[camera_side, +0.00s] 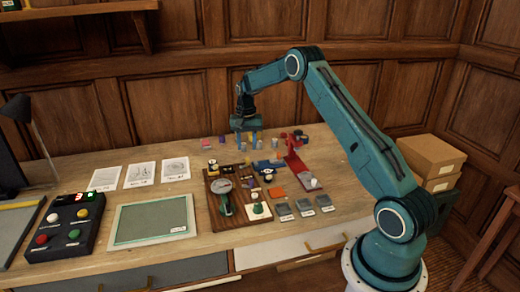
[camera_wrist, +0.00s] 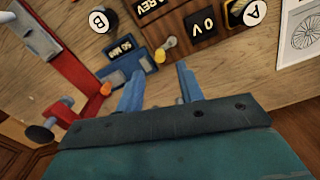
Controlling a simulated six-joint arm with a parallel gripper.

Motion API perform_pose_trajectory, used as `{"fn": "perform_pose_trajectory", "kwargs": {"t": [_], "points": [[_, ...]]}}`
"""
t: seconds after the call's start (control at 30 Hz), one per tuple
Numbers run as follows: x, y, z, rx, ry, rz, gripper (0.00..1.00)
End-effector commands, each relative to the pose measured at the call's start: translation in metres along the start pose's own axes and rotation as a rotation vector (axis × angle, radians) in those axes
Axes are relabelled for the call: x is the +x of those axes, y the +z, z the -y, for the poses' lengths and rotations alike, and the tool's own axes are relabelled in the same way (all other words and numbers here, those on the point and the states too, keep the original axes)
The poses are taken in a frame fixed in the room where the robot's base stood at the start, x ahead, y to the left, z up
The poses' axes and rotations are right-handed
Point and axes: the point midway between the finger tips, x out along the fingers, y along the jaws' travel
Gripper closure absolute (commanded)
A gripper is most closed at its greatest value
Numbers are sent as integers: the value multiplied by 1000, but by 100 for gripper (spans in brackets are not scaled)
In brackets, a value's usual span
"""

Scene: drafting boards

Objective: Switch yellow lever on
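A small yellow piece that looks like the lever (camera_wrist: 164,49) shows in the wrist view, beside the blue box and the dark-edged wooden board. Its exact on or off position is too small to tell. My gripper (camera_wrist: 160,72) is open, with its two blue fingers apart and nothing held between them. The yellow piece lies just beyond the fingertips, roughly in line with the gap; I cannot tell the height between them. In the side view my gripper (camera_side: 247,137) points down at the back of the table, behind the wooden board (camera_side: 205,213). The lever is hard to pick out there.
A blue box with a display (camera_wrist: 122,52) and an orange knob (camera_wrist: 106,89) is close to the left finger. A red device (camera_wrist: 55,60) stands further left. In the side view, a button box (camera_side: 65,228) and grey-green panel (camera_side: 150,224) lie left; cardboard boxes (camera_side: 432,158) stand right.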

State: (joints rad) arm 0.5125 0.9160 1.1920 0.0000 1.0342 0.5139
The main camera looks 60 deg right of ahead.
Motion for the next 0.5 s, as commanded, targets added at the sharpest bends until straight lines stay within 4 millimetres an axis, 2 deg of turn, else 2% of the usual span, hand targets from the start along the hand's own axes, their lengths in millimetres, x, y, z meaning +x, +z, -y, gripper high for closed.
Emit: {"fn": "perform_pose_trajectory", "kwargs": {"t": [0.1,0.3,0.5], "points": [[19,0,0,0,1,2,63],[44,0,0,0,1,2,63],[57,0,0,0,0,1,63]]}}
